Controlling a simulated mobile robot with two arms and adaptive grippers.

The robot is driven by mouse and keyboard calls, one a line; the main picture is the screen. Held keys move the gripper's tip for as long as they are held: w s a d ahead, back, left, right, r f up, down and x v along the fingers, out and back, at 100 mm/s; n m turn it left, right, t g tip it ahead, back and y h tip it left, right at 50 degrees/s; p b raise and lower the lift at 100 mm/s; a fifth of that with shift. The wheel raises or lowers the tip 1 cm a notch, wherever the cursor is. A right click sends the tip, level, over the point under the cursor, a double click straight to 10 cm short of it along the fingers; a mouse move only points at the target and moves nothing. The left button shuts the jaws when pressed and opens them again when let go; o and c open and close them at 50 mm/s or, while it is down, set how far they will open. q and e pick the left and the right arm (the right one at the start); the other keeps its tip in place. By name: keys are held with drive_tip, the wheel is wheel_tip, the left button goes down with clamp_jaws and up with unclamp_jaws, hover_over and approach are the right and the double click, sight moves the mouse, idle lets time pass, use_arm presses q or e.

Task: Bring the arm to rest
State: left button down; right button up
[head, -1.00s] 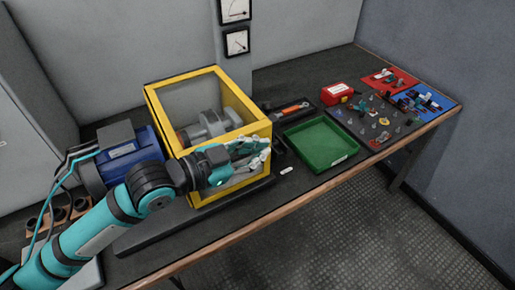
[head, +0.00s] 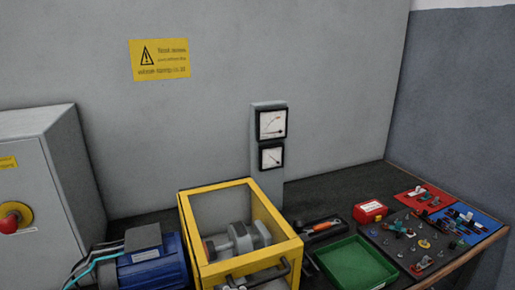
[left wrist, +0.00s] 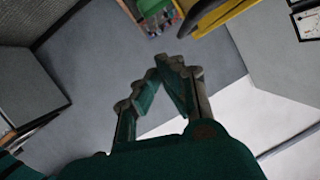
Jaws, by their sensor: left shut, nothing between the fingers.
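My left gripper (left wrist: 168,75) shows in the left wrist view with its two fingers drawn together at the tips and nothing between them. Behind it are grey surfaces, with part of the yellow-framed guard (left wrist: 213,14) at the top. In the head view the guard (head: 190,235) stands on the bench around a grey machine part (head: 238,237). My left arm is out of the head view, except perhaps for small pale bits at the bottom edge by the guard, too cut off to tell. My right gripper is in neither view.
A blue motor (head: 147,262) stands left of the guard, by a grey cabinet (head: 30,185) with a red knob (head: 10,222). Right of the guard are a green tray (head: 355,265), a red box (head: 369,211) and a dark board (head: 425,240) of small parts. Two meters (head: 271,140) hang behind.

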use_arm(q)
drive_tip(key=s+a+f+n+y, duration=0.3)
drive_tip(key=a+f+n+y, duration=0.45)
drive_tip(key=f, duration=0.65)
drive_tip(key=s+a+f+n+g+y, duration=0.55)
drive_tip(key=s+a+f, duration=0.5)
drive_tip(key=s, duration=0.25)
wheel_tip(320, 180, down, 25)
drive_tip(key=s+h+p, duration=0.1)
drive_tip(key=p, duration=0.1)
drive_tip(key=s+a+f+g+p, duration=0.1)
drive_tip(key=s+a+f, duration=0.2)
drive_tip(key=s+f, duration=1)
drive_tip(key=s, duration=0.3)
drive_tip(key=shift+s+f, duration=0.25)
drive_tip(key=shift+f, duration=0.05)
drive_tip(key=shift+g, duration=0.25)
